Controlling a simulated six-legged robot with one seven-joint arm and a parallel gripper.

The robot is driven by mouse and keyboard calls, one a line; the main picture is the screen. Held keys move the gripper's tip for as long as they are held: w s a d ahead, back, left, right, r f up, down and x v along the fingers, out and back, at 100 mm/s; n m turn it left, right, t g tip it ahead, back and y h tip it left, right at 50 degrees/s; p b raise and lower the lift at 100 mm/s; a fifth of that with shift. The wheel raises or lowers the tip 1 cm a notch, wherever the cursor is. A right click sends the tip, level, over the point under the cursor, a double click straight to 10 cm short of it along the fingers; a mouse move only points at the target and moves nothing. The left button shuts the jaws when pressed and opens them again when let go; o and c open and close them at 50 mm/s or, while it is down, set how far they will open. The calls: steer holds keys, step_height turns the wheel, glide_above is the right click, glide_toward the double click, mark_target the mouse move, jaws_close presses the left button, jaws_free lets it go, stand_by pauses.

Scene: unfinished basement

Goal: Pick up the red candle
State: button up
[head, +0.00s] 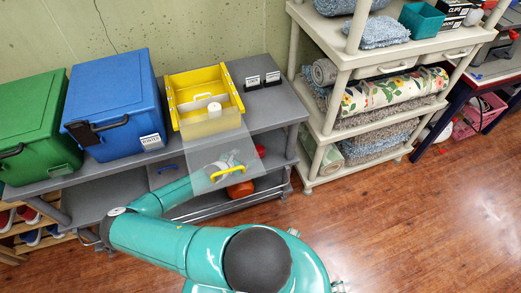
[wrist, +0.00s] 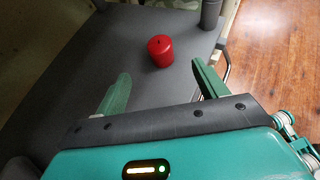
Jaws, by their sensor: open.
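The red candle (wrist: 161,51) is a short cylinder standing upright on a grey shelf in the wrist view. In the head view a small red patch, probably this candle (head: 260,151), shows on the lower shelf of the grey rack, near its right end. My gripper (wrist: 163,87) is open and empty, its two green fingers spread apart. The candle stands beyond the fingertips, between their lines, not touched by them. In the head view my gripper (head: 222,168) is seen partly through a clear panel.
The grey rack (head: 270,101) carries a green box (head: 30,120), a blue box (head: 115,95) and a yellow bin (head: 205,90). The bin's clear panel (head: 222,150) with yellow handle hangs over the front. A post (wrist: 211,12) stands right of the candle. Wooden floor (head: 400,220) is open at right.

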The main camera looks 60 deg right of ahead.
mark_target(258, 150)
steer(key=x, duration=1.2)
steer(key=shift+w+d+f, duration=0.1)
steer(key=shift+d+f, duration=0.05)
steer(key=shift+f, duration=0.05)
steer(key=c, duration=1.1)
